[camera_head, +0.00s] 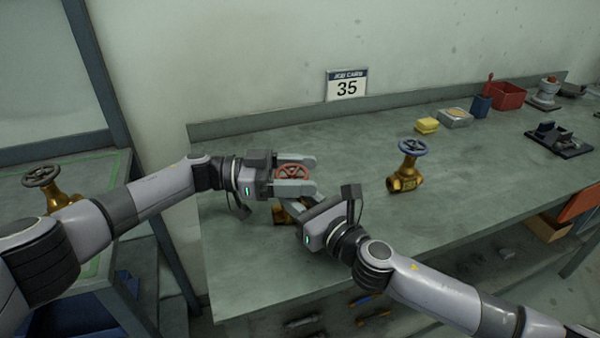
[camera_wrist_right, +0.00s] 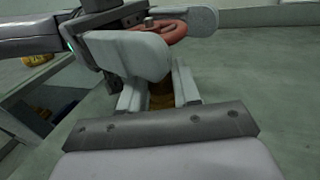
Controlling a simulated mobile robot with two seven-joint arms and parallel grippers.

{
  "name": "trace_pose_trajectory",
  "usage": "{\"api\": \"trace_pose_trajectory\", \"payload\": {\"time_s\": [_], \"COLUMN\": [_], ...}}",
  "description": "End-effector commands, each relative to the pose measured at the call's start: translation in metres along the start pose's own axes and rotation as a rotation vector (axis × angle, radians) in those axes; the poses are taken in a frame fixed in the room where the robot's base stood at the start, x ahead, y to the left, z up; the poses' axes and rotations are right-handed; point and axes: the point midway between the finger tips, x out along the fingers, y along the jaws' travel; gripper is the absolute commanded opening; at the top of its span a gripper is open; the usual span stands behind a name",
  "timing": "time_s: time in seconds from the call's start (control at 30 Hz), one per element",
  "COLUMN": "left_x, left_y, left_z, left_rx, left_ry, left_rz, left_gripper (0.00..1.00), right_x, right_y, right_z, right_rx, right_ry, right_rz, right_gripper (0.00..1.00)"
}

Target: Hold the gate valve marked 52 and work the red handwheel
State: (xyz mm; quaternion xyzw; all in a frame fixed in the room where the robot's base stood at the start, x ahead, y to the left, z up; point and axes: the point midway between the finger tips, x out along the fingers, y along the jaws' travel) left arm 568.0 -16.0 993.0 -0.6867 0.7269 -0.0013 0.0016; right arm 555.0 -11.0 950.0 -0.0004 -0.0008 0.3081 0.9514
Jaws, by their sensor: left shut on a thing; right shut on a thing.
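A brass gate valve (camera_head: 281,216) with a red handwheel (camera_head: 293,173) is on the near left part of the workbench. No number is readable on it. My left gripper (camera_head: 309,174) is shut on the red handwheel, one finger on each side of the rim. My right gripper (camera_head: 299,205) is below it, shut on the valve's brass body. In the right wrist view, the red handwheel (camera_wrist_right: 165,30) shows between the left fingers. The brass body (camera_wrist_right: 161,96) shows between the right fingers, mostly hidden by both grippers.
A brass valve with a blue handwheel (camera_head: 413,148) stands to the right on the workbench (camera_head: 345,245). A job card (camera_head: 346,85) reads 35. Another valve with a dark wheel (camera_head: 42,176) is at the left. A yellow block (camera_head: 427,125) and red bin (camera_head: 508,95) are farther back.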

Motion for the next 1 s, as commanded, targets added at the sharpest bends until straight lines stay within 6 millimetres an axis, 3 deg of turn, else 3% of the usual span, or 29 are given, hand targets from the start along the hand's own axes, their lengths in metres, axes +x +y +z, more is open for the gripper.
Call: {"api": "trace_pose_trajectory", "payload": {"time_s": [0.7, 0.73, 0.8, 1.0], "left_x": [0.0006, 0.0006, 0.0004, 0.0], "left_y": [0.0025, 0.0025, 0.0024, 0.002], "left_z": [0.0009, 0.0009, 0.0009, 0.0006], "left_rx": [-0.001, -0.001, -0.001, -0.001], "left_ry": [-0.003, -0.003, -0.002, -0.002], "left_rz": [0.047, 0.047, 0.046, 0.045], "left_gripper": [0.38, 0.78, 0.94, 0.94], "right_x": [-0.0008, -0.0008, -0.0008, -0.0008], "right_y": [0.0022, 0.0021, 0.002, 0.0019], "right_z": [-0.0045, -0.0045, -0.0045, -0.0046], "right_rx": [0.002, 0.002, 0.003, 0.003], "right_ry": [0.008, 0.008, 0.008, 0.008], "right_rz": [0.004, 0.004, 0.004, 0.004], "right_gripper": [0.0, 0.0, 0.0, 0.0]}}
